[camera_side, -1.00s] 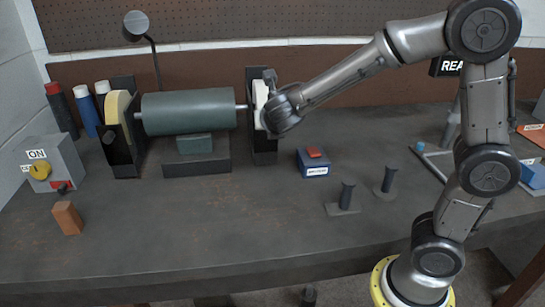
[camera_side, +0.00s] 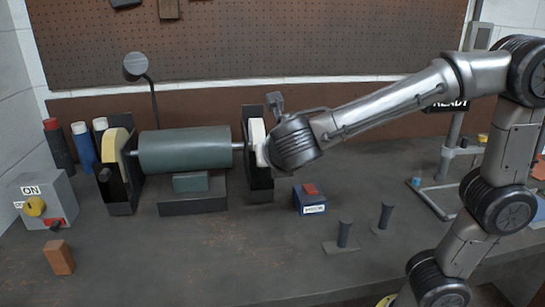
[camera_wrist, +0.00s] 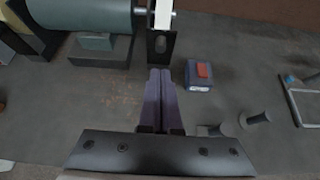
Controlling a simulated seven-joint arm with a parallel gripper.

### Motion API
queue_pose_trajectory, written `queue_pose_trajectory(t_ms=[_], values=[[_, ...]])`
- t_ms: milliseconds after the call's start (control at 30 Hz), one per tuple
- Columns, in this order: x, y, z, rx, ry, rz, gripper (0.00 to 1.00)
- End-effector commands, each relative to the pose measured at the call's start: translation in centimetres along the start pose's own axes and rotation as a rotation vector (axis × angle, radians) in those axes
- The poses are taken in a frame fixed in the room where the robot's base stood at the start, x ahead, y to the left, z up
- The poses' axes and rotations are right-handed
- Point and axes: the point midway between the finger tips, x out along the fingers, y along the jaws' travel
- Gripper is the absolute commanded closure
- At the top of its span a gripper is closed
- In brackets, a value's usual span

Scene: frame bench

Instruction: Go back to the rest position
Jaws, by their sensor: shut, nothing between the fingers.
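My gripper (camera_wrist: 160,76) shows in the wrist view with its two dark fingers together and nothing between them. In the side view, my gripper (camera_side: 292,143) is at the right end of the bench machine, just in front of or beside the white wheel (camera_side: 256,133); its fingertips are hidden there. The machine has a green cylindrical motor (camera_side: 185,150) and a yellowish wheel (camera_side: 117,148) at its left end. In the wrist view, the fingers point toward the bracket under the white wheel (camera_wrist: 163,15). I cannot tell whether they touch it.
A blue box with a red top (camera_side: 309,198) stands right of the machine. Two dark pegs (camera_side: 345,234) stand in front of it. A grey switch box (camera_side: 45,202), a brown block (camera_side: 59,257) and several bottles (camera_side: 85,146) are at the left. The bench's front middle is clear.

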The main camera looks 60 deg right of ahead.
Motion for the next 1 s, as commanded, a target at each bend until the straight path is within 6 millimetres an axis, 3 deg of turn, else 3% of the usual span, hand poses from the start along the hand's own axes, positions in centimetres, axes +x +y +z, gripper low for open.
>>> queue_pose_trajectory(t_ms=[133, 233, 367, 500, 600, 700, 800, 1000], values=[[-0.8, -0.2, 0.3, 0.004, 0.000, -0.005, 1.00], [-0.6, -1.6, 1.5, 0.048, -0.006, -0.027, 1.00], [-0.2, -6.9, 2.9, 0.199, 0.022, -0.092, 1.00], [-0.9, -13.7, -0.1, 0.630, 0.171, -0.175, 1.00], [-2.2, -16.3, -3.5, 1.020, 0.287, -0.228, 1.00], [-3.8, -17.1, -7.1, 1.432, 0.404, -0.292, 1.00], [-5.2, -16.5, -9.9, 1.805, 0.519, -0.371, 1.00], [-7.0, -14.1, -12.9, 2.257, 0.684, -0.556, 1.00]])
